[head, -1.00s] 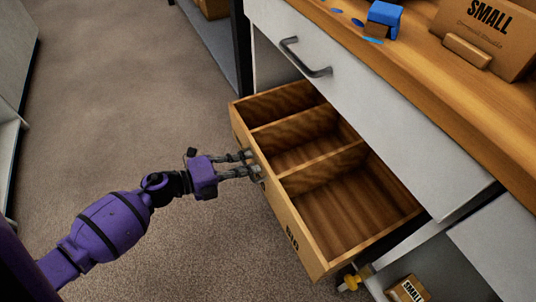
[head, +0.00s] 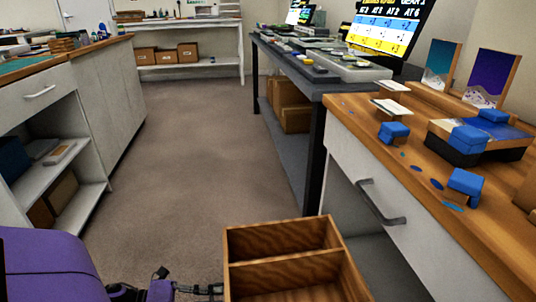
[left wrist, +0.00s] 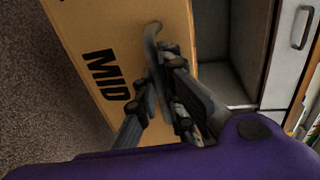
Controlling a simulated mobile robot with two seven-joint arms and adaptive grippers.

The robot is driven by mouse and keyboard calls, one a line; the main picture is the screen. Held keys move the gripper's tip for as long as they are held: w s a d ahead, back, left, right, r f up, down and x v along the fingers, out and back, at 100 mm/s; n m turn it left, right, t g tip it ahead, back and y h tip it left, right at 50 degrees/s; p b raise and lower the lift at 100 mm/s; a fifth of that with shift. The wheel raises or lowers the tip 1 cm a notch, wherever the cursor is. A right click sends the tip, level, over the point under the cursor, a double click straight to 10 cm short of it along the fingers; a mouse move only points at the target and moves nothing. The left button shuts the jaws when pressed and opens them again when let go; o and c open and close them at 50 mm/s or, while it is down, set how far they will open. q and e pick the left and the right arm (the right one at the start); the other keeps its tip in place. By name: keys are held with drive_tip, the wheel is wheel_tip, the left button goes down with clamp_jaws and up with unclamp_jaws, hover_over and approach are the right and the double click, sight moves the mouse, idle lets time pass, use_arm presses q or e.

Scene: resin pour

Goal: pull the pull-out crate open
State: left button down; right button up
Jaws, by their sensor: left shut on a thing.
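The pull-out crate (head: 284,256) is a wooden box with dividers, standing out from under the workbench at the bottom of the head view. The compartments in view are empty; its nearer part is cut off by the frame. In the left wrist view its front (left wrist: 112,45) carries the word MID and a grey bar handle (left wrist: 153,42). My left gripper (left wrist: 163,80) is shut on that handle. In the head view only part of the left gripper (head: 203,290) shows, at the crate's front, low in the picture. My right gripper is not in view.
The workbench (head: 400,155) above the crate has a white drawer with a grey handle (head: 380,204), and blue blocks on top. Open carpet (head: 180,180) lies left of the crate. A white cabinet (head: 95,110) with shelves stands at left, a dark-legged table (head: 313,140) behind.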

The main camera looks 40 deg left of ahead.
use_arm(q)
drive_tip(key=shift+a, duration=0.1)
drive_tip(key=c, duration=2.1)
unclamp_jaws()
drive_tip(key=v, duration=1.2)
drive_tip(key=shift+s, duration=0.1)
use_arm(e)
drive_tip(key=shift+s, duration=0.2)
